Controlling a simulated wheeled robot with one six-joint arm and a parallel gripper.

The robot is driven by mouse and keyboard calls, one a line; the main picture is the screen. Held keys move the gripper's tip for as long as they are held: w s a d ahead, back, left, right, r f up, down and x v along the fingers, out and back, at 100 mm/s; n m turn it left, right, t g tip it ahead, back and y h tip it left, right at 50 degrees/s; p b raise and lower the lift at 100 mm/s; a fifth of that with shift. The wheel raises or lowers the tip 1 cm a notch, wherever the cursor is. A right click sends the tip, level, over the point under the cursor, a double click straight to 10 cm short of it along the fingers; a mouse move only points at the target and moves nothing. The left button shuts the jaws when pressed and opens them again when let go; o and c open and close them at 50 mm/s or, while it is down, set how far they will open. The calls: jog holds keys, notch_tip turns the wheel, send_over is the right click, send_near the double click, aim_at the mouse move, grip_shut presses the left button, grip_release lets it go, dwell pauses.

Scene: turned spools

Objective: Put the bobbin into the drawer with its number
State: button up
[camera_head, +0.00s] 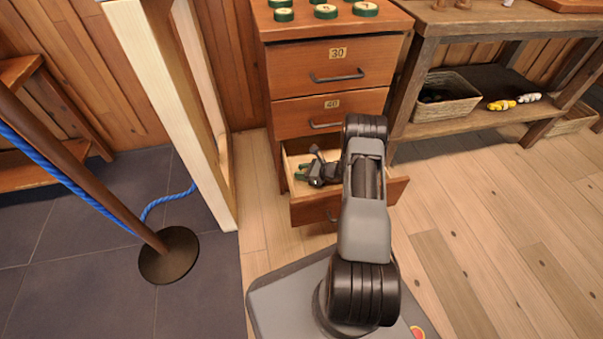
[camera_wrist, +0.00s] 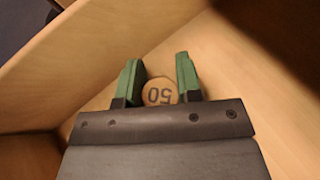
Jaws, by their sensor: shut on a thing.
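The bobbin (camera_wrist: 159,92) shows its round pale wooden end marked 50, upside down in the wrist view. My gripper (camera_wrist: 158,66) is shut on it, with a green fingertip on either side. In the head view my gripper (camera_head: 301,171) is low over the open bottom drawer (camera_head: 352,209), inside its walls, and the bobbin cannot be made out there. The wrist view shows bare wooden drawer walls around the bobbin. Whether it touches the drawer floor I cannot tell. The open drawer's number is not readable. Above it are shut drawers marked 30 (camera_head: 338,53) and 40 (camera_head: 332,104).
Several green-rimmed discs (camera_head: 325,11) stand on the cabinet top. A pale wooden post (camera_head: 165,100) rises left of the cabinet. A stand base (camera_head: 168,255) with blue rope (camera_head: 165,200) is at left. A workbench with a basket (camera_head: 447,95) is at right. The right floor is clear.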

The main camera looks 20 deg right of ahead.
jog(key=shift+f, duration=0.1)
jog(key=o, duration=0.9)
jog(key=shift+r, duration=0.2)
jog(key=p+v, duration=0.2)
jog(key=v, duration=0.4)
jog(key=shift+p, duration=0.3)
jog(key=shift+v, duration=0.75)
